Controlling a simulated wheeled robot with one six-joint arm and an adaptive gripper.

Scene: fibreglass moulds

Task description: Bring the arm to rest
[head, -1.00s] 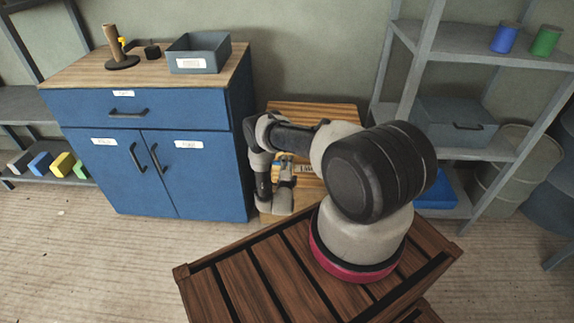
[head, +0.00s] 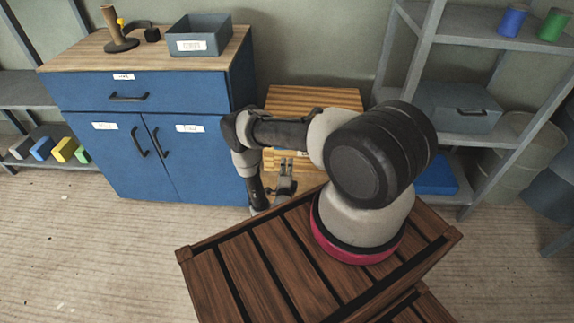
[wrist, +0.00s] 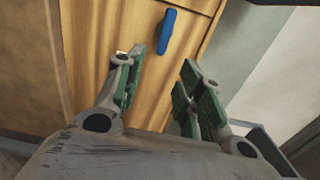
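My gripper (head: 283,186) hangs low in front of the pale wooden cabinet (head: 312,98) in the head view, partly hidden by my arm. In the wrist view my gripper (wrist: 162,88) has its two green-padded fingers well apart with nothing between them. Beyond the fingers is the wooden front of the cabinet (wrist: 95,65), with a blue handle (wrist: 166,32) on it. The handle is apart from the fingers. My arm is bent, reaching left from its base and then down.
A blue cabinet (head: 185,122) stands left, bearing a grey bin (head: 199,36) and a dark stand with a post (head: 112,28). Grey shelving (head: 445,60) with a grey box (head: 458,106) stands right. Dark slatted wood lies under my arm. Open floor shows front left.

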